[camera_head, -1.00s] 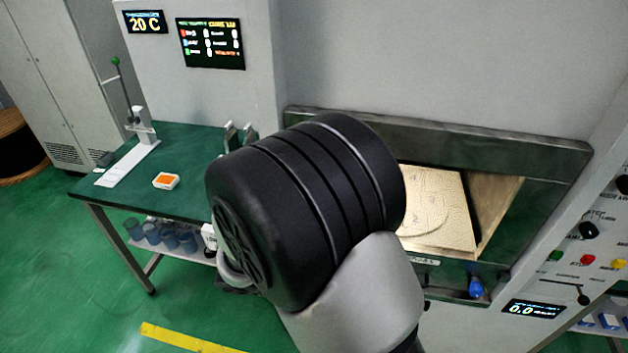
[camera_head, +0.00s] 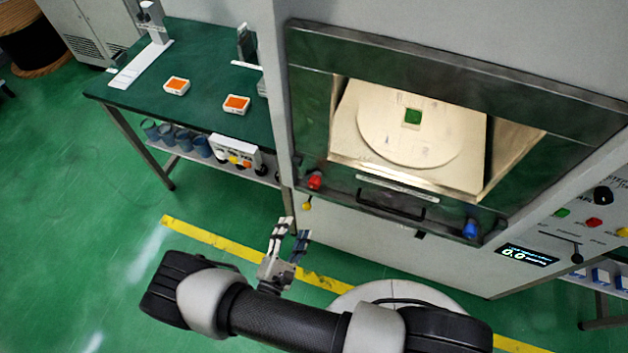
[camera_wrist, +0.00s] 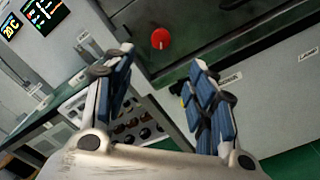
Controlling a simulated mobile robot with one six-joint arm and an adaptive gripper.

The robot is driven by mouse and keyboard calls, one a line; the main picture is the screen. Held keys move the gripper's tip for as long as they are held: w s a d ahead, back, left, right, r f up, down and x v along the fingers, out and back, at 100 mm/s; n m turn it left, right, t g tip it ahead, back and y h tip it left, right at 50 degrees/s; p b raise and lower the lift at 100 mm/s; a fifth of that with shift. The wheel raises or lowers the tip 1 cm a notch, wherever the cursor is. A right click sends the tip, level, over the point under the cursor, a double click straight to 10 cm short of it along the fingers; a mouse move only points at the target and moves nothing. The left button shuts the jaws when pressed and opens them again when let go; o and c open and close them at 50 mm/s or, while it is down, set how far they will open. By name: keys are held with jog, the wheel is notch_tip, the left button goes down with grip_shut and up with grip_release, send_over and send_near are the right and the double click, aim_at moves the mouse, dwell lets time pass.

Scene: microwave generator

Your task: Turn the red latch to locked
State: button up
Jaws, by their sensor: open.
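The red latch (camera_head: 314,182) is a small red knob at the lower left corner of the microwave's dark front frame. In the wrist view the red latch (camera_wrist: 160,38) shows as a round knob with a small pale mark, ahead of the gap between the fingers. My gripper (camera_head: 287,228) is open and empty, below and slightly left of the latch, apart from it. In the wrist view its two blue-padded fingers (camera_wrist: 162,72) spread left and right.
A blue knob (camera_head: 471,229) sits at the frame's lower right, with a dark handle (camera_head: 390,198) between. A yellow knob (camera_head: 307,204) hangs just below the red latch. A green table (camera_head: 205,60) with orange-topped boxes stands left. Floor before the microwave is clear.

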aim_at(313, 186)
jog(key=b+x, duration=0.1)
jog(key=x, duration=1.5)
jog(key=shift+w+d, duration=0.1)
jog(key=shift+w, duration=0.2)
jog(key=c, duration=1)
